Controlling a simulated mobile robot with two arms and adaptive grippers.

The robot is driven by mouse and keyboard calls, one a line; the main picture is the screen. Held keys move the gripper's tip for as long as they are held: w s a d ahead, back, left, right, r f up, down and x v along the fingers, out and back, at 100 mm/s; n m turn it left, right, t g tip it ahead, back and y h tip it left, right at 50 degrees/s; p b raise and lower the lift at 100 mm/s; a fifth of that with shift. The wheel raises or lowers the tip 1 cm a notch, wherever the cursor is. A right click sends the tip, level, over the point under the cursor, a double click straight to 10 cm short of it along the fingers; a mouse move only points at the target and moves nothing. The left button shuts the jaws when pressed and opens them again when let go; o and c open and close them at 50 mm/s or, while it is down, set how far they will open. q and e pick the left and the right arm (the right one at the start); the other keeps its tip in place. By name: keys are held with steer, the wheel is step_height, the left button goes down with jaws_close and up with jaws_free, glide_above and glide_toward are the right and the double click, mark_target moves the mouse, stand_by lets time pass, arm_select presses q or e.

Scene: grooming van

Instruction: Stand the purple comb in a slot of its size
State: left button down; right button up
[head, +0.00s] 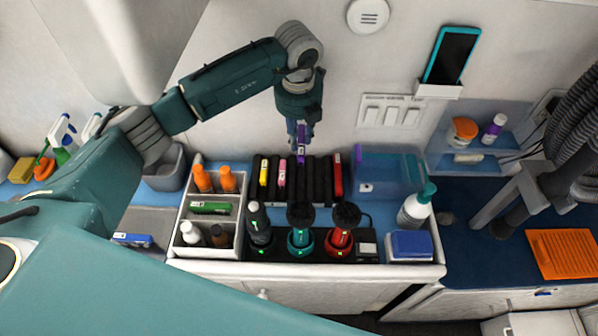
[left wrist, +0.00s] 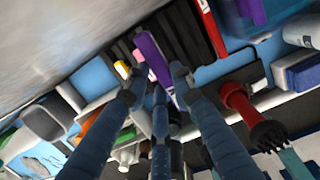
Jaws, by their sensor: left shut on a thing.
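My left gripper (head: 301,138) is shut on the purple comb (head: 302,156), which points down at the back part of the black slotted rack (head: 310,190). The comb also shows in the left wrist view (left wrist: 150,52), between the fingertips (left wrist: 154,84). Whether its lower end is inside a slot or just above the rack, I cannot tell. A yellow comb (head: 264,172) and a pink comb (head: 282,174) stand in slots left of it, and a red comb (head: 338,175) at the rack's right end. Dark slots between pink and red look empty. My right gripper is out of view.
A bottle caddy (head: 182,222) stands left of the rack. Clippers with teal (head: 301,240) and red (head: 339,243) bodies stand in front. The wall is close behind.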

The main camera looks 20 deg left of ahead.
arm_select(q)
step_height(320, 180, down, 10)
steer(key=b, duration=0.4)
steer(key=shift+r, duration=0.15)
step_height(320, 180, down, 4)
steer(key=b, duration=0.2)
steer(key=shift+r+b, duration=0.1)
steer(key=shift+b, duration=0.3)
steer(key=shift+r, duration=0.1)
steer(key=c, duration=1.5)
jaws_free()
